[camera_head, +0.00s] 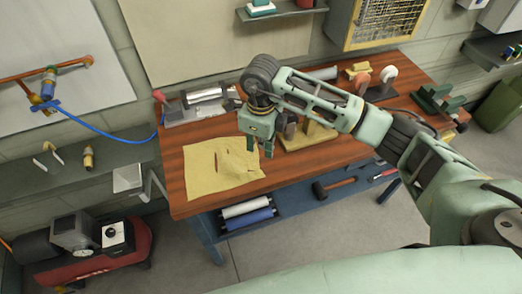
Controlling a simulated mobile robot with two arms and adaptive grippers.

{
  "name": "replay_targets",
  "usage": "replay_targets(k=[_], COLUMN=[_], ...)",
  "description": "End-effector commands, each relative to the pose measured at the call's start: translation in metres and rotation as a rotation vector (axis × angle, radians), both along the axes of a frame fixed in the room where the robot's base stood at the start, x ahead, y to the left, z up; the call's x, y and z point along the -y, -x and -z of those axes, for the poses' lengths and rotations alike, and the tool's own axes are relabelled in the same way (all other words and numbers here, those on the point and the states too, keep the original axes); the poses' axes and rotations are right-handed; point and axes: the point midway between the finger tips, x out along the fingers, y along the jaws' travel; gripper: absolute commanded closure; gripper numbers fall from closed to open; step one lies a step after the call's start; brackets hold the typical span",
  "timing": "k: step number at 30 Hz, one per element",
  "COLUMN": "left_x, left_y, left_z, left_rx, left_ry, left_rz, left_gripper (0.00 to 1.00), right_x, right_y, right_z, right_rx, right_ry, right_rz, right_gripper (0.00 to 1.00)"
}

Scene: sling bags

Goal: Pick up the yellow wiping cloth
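The yellow wiping cloth (215,170) lies spread and slightly wrinkled on the left end of the wooden workbench (330,160), with a few dark creases or marks on it. My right gripper (259,148) hangs fingers-down near the cloth's right edge. Its fingers look apart, with nothing seen between them. Whether a fingertip touches the cloth cannot be told. My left gripper is not in view.
A wooden block stand (308,136) stands right of the gripper. A grey metal tool (200,104) lies behind the cloth. A green clamp-like tool (434,101) sits at the bench's right end. A red compressor (95,258) stands on the floor at left.

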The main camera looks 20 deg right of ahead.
Motion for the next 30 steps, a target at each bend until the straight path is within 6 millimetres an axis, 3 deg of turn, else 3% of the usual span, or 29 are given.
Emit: replay_targets(k=[3, 19, 30], left_x=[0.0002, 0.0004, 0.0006], left_y=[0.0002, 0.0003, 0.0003], left_z=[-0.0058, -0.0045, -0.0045], left_rx=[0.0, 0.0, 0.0], left_ry=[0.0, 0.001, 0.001], left_rz=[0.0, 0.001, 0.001], left_gripper=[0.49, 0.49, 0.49], right_x=[0.0002, 0.0002, 0.0], right_y=[0.0001, 0.0003, 0.0003], right_z=[-0.0098, -0.0085, -0.0085], right_rx=[-0.001, -0.001, -0.001], right_ry=[0.001, 0.001, 0.001], right_rz=[-0.001, 0.0, 0.0], right_gripper=[1.0, 1.0, 0.68])
